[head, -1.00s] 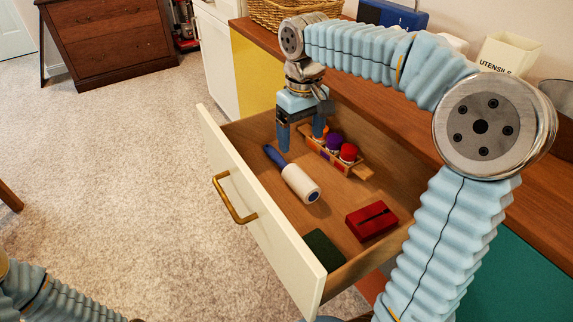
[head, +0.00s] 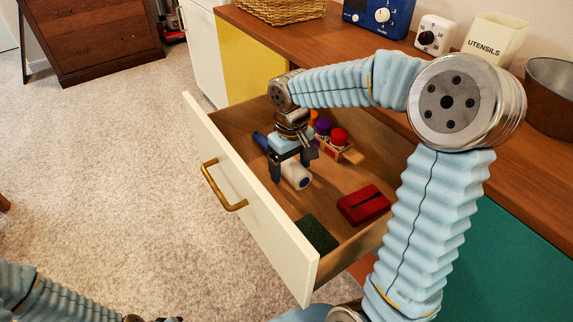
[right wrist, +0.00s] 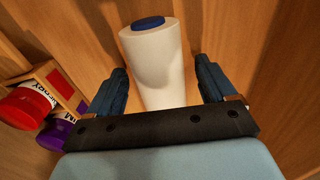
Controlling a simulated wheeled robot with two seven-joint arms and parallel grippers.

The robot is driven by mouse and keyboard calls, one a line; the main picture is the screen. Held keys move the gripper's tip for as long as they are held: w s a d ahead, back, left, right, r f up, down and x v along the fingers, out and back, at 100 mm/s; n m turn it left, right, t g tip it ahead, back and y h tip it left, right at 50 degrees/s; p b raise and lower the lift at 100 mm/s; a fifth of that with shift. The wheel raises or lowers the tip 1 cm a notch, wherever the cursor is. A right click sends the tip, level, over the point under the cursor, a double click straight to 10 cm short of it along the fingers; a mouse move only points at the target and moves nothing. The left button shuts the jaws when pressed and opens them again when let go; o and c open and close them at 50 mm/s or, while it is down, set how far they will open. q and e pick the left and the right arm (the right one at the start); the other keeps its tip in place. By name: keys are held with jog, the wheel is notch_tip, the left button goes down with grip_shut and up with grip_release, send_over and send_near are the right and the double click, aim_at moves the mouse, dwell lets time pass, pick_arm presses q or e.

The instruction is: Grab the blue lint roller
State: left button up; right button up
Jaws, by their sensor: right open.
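The lint roller (head: 298,177) lies in the open drawer, with a white roll and a blue handle; the handle end shows left of my right gripper (head: 290,166). My right gripper is open, pointing down over the roller, and covers its middle in the head view. In the right wrist view the white roll (right wrist: 158,62) with its blue end cap lies between the two spread fingers (right wrist: 163,85). The fingers are on either side of it, and I see no grip.
The drawer (head: 245,200) also holds a wooden rack (head: 352,156) with red and purple-capped jars, a red box (head: 364,205) and a dark green pad (head: 317,235). The counter (head: 345,68) above carries a basket (head: 283,8), blue device and utensils holder (head: 492,45).

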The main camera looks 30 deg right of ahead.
jog(key=shift+c, duration=0.3)
jog(key=c, duration=1.1)
